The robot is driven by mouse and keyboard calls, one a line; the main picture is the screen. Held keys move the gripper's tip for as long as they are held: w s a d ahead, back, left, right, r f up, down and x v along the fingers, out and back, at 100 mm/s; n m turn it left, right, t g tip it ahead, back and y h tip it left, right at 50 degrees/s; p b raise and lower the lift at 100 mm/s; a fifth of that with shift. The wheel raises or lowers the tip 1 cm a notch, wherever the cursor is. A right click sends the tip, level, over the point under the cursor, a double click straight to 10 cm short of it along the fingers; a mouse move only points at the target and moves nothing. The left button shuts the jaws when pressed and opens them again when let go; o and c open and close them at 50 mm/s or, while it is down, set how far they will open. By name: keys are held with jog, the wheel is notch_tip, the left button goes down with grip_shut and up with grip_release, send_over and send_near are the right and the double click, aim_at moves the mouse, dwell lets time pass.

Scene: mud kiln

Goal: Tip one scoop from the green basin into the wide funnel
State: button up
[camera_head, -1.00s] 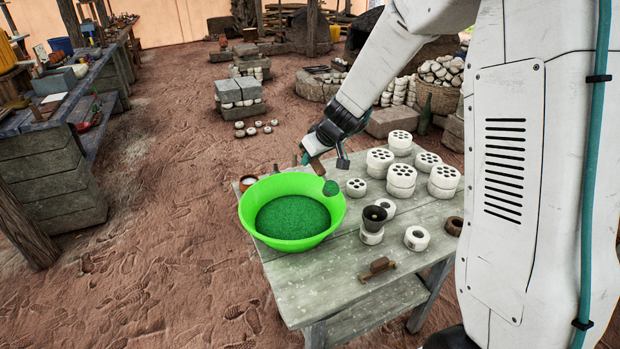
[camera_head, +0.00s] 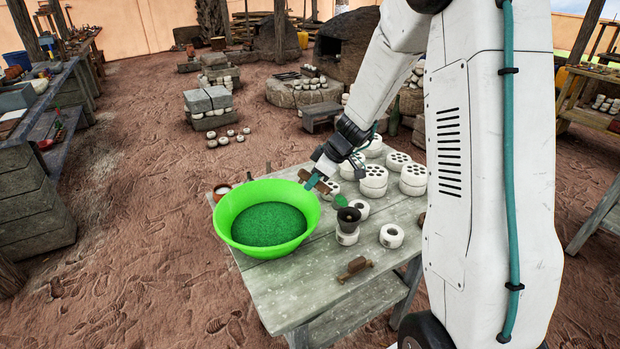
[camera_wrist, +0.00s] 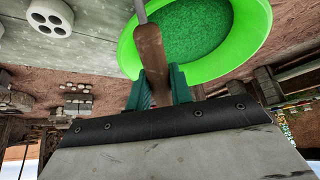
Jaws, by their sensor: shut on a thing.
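My gripper (camera_head: 316,182) is shut on the brown handle (camera_wrist: 152,50) of a scoop, between its two teal fingers in the wrist view. In the head view the scoop's bowl (camera_head: 340,201) shows green, as if filled with green material, just behind and above the dark funnel (camera_head: 348,215). I cannot tell its exact height or whether it touches the rim. The funnel stands upright on a white round block. The bright green basin (camera_head: 228,232), holding green granular material, sits at the table's left; it also shows in the wrist view (camera_wrist: 262,25). The scoop's bowl is out of the wrist view.
The grey wooden table (camera_head: 290,295) carries several white perforated round blocks (camera_head: 374,178) behind the funnel. A white ring (camera_head: 392,236) stands to its right and a small brown wooden tool (camera_head: 354,268) lies in front. The front of the table is mostly clear.

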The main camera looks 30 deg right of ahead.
aim_at(325, 185)
jog(key=shift+s+d+t, duration=0.15)
jog(key=shift+d+t, duration=0.1)
jog(key=shift+t, duration=0.05)
jog(key=shift+s+d+r+t+y, duration=1)
jog(key=shift+t+y, duration=0.3)
jog(key=shift+y, duration=0.2)
jog(key=shift+s+d+r+t+y, duration=0.8)
jog(key=shift+s+d+t+y, duration=0.15)
jog(key=shift+t+y, duration=0.2)
jog(key=shift+s, duration=0.1)
notch_tip(325, 185, up, 6)
jog(key=g+h, duration=0.6)
dwell(0.5)
